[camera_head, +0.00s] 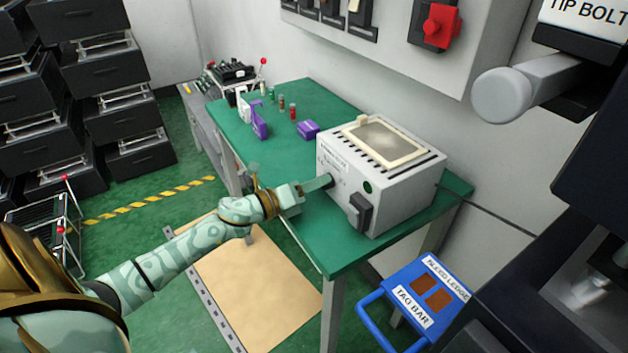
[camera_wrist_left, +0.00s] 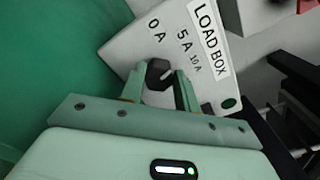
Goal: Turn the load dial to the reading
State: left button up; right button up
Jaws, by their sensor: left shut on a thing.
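The load box (camera_head: 348,205) is a white box on the green table, with a slotted top and a framed pale panel. In the left wrist view its face (camera_wrist_left: 213,55) reads LOAD BOX, 0 A, 5 A and 10 A. The dark faceted load dial (camera_wrist_left: 158,72) sits between the fingers of my left gripper (camera_wrist_left: 160,86), which is shut on it. In the head view my left gripper (camera_head: 318,184) meets the box's front face and hides the dial. The dial's exact reading is unclear. My right gripper is in neither view.
A black switch (camera_head: 360,212) protrudes from the box's face, right of my gripper. A purple spray bottle (camera_head: 259,120), a purple block (camera_head: 308,130) and small cylinders stand further back on the green table (camera_head: 290,170).

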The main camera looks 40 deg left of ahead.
pick_arm(q)
jog(key=shift+n, duration=0.5)
jog(key=o, duration=1)
jog(key=shift+c, duration=0.2)
jog(key=p+v, duration=0.1)
jog(key=v, duration=1.5)
jog(key=shift+s+a, duration=0.15)
jog(key=shift+s, duration=0.05)
jog(key=shift+f, duration=0.1)
